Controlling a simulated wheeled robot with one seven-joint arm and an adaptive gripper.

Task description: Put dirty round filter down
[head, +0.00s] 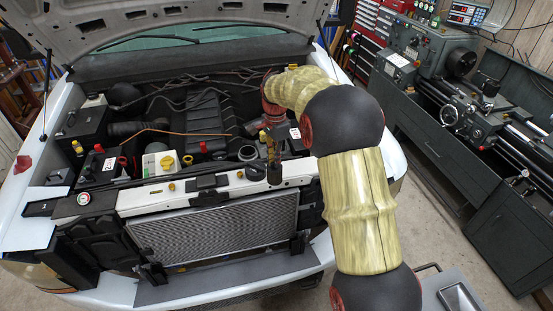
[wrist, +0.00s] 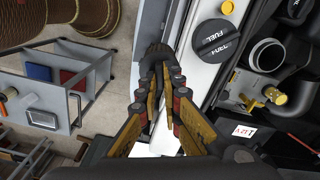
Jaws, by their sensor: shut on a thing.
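My gripper (wrist: 158,78) is shut on the dirty round filter (wrist: 157,52), a dark, ribbed round piece at the fingertips in the wrist view. In the head view my gripper (head: 271,146) points down over the front of the engine bay. The dark filter (head: 274,175) hangs below it, in front of the pale front crossbar (head: 217,192). The fingers hide part of the filter. I cannot tell whether it touches the crossbar.
A black fuel cap (wrist: 215,40) and an open dark pipe neck (wrist: 267,55) lie right of the filter. A grey cart (wrist: 62,98) with blue and red pieces stands on the floor at left. The raised hood (head: 170,22) hangs over the bay; a lathe (head: 480,120) stands right.

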